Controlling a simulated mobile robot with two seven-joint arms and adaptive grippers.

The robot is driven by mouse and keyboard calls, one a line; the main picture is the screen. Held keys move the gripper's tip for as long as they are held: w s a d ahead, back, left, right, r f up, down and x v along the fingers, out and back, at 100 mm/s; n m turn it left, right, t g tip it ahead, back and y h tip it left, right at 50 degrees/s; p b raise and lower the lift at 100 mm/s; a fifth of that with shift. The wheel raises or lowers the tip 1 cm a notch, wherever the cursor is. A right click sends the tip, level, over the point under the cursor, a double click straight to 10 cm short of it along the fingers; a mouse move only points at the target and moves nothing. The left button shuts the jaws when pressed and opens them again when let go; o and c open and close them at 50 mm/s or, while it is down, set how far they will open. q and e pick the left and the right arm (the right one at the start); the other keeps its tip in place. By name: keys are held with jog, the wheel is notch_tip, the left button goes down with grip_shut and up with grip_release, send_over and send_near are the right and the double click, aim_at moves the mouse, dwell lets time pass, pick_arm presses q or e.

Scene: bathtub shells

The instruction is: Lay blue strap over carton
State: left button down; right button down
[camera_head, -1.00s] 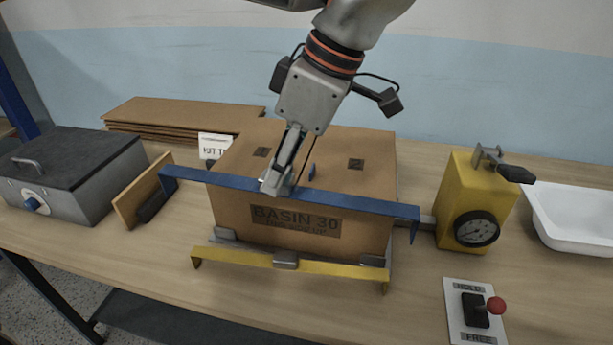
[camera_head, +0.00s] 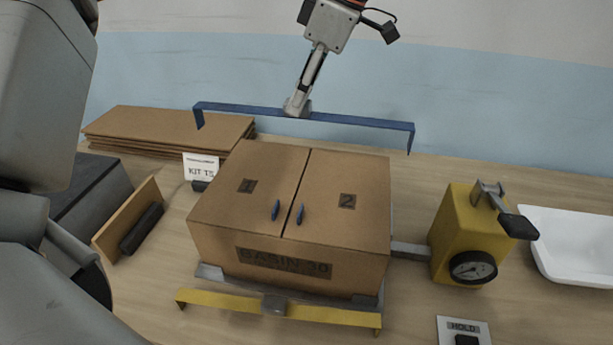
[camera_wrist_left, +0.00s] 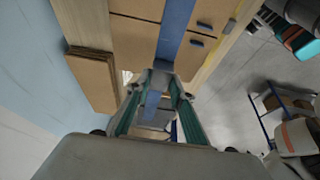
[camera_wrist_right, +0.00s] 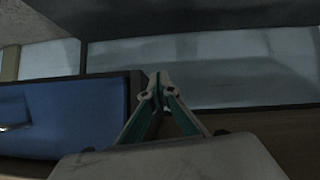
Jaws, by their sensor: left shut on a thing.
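The brown carton (camera_head: 345,235) stands on the bench, its two top flaps closed, marked 1 and 2, with small blue tabs (camera_head: 276,210) near the seam. My left gripper (camera_head: 297,108) is shut on the middle of the blue strap (camera_head: 365,121) and holds it in the air. In the head view the strap shows above the carton's back edge, roughly level, both ends bent down. The left wrist view shows the strap (camera_wrist_left: 176,25) between the fingers (camera_wrist_left: 160,85) with the carton (camera_wrist_left: 135,40) beyond. My right gripper (camera_wrist_right: 158,85) shows only in its wrist view, fingertips together and empty.
A yellow bar (camera_head: 225,302) lies along the carton's lower front. A yellow gauge unit (camera_head: 455,225) and a white basin (camera_head: 580,240) stand to the right. Flat cardboard (camera_head: 165,125) is stacked behind left. A brown board (camera_head: 125,220) stands at left.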

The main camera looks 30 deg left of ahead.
aim_at(330, 117)
pick_arm(q)
notch_tip(330, 117, down, 17)
jog(key=shift+r, duration=0.1)
dwell(0.4)
jog(key=shift+f, duration=0.2)
jog(key=c, duration=1.8)
grip_release()
jog(key=shift+r, duration=0.1)
jog(key=v, duration=1.2)
jog(key=shift+r, duration=0.1)
